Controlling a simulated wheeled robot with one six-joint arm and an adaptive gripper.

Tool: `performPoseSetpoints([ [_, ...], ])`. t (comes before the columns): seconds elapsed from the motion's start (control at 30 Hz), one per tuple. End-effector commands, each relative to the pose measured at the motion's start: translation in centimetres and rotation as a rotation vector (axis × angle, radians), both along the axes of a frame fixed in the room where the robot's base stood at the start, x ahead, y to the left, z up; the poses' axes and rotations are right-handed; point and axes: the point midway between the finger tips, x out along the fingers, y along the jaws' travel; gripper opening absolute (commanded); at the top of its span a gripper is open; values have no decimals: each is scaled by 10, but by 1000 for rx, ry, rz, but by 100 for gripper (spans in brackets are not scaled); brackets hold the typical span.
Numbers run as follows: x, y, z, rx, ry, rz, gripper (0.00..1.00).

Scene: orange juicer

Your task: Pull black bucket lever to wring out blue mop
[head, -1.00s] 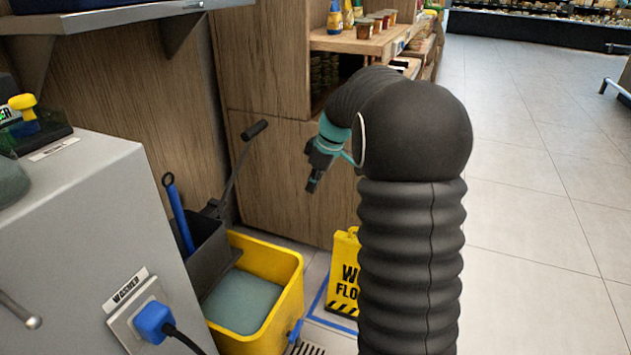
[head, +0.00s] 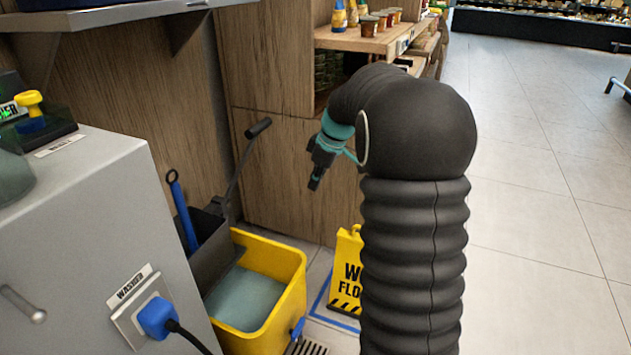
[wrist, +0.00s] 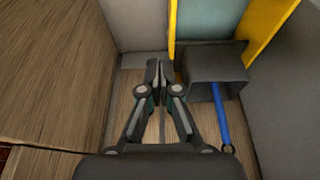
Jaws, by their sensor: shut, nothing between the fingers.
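The yellow bucket (head: 290,285) holds grey-green water and has a black wringer (head: 213,262) on its left side. The black lever (head: 240,168) rises from the wringer, tilted up to the right, ending in a thick grip (head: 258,127). The blue mop handle (head: 184,215) stands in the wringer; the mop head is hidden. My gripper (head: 314,185) points down, to the right of the lever and apart from it in the head view. In the wrist view my gripper (wrist: 158,70) is shut and empty, left of the wringer (wrist: 212,70) and blue mop handle (wrist: 221,118).
A grey washer cabinet (head: 90,240) with a blue plug (head: 157,317) stands left of the bucket. A wooden panel (head: 285,190) is behind the lever. A yellow wet-floor sign (head: 345,270) stands right of the bucket. Open tiled floor (head: 550,200) lies to the right.

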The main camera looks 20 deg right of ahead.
Motion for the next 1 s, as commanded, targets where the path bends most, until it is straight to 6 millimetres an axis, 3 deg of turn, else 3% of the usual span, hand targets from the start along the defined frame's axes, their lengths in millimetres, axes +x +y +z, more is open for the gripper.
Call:
performPoseSetpoints([
  [0.67, 0, 0, 1, 0, 0, 0, 0],
  [0.83, 4, 5, 15, -1, -1, 1, 0],
  [1.0, 12, 16, 43, 0, -2, 2, 0],
])
